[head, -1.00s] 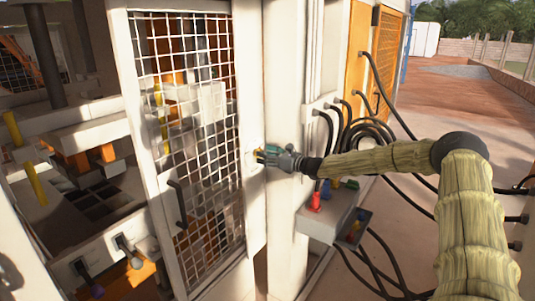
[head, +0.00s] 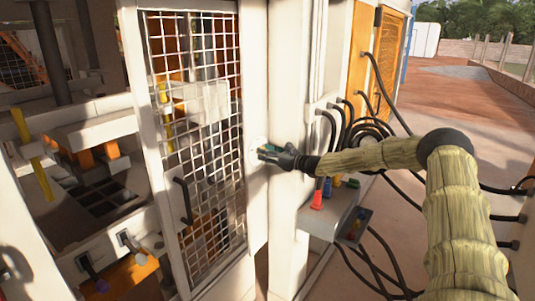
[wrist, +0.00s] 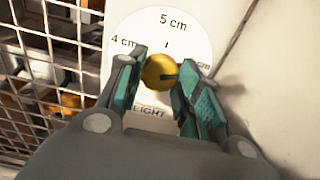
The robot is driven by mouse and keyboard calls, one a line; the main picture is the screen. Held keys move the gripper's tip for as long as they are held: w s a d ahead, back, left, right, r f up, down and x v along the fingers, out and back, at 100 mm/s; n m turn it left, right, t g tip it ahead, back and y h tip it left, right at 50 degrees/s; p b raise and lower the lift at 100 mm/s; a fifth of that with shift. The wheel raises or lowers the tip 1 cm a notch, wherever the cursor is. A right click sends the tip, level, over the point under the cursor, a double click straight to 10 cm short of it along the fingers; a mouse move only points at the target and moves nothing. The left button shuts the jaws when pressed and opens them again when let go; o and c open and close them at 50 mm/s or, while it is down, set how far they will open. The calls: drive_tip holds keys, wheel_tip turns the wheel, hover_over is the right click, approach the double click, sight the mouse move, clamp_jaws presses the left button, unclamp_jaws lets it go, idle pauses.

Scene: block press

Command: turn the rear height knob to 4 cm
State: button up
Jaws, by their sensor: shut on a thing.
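The height knob (wrist: 157,72) is a round yellow knob on a white dial plate (wrist: 185,25) in the wrist view. The dial reads 4 cm at left and 5 cm at top; the number of the right-hand cm label is hidden by a finger. In the head view my gripper (head: 264,152) is at the white post beside the mesh door, and the knob is hidden there.
The mesh door (head: 205,120) with a dark handle (head: 183,200) stands left of my gripper. A control box (head: 325,218) with coloured levers sits below my forearm. Black cables (head: 372,130) loop behind the arm. Open paving lies at the right.

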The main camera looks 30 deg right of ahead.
drive_tip(key=shift+w+r, duration=0.1)
drive_tip(key=shift+r, duration=0.3)
drive_tip(key=shift+d+f+n+b, duration=0.1)
drive_tip(key=shift+n+b, duration=0.3)
drive_tip(key=shift+b, duration=1.2)
drive_tip(key=n+b, duration=0.3)
drive_tip(key=b, duration=0.4)
drive_tip(key=shift+n, duration=0.3)
drive_tip(key=shift+r+n+b, duration=0.3)
drive_tip(key=shift+r+b, duration=0.05)
drive_tip(key=shift+b, duration=0.1)
drive_tip(key=shift+f, duration=0.2)
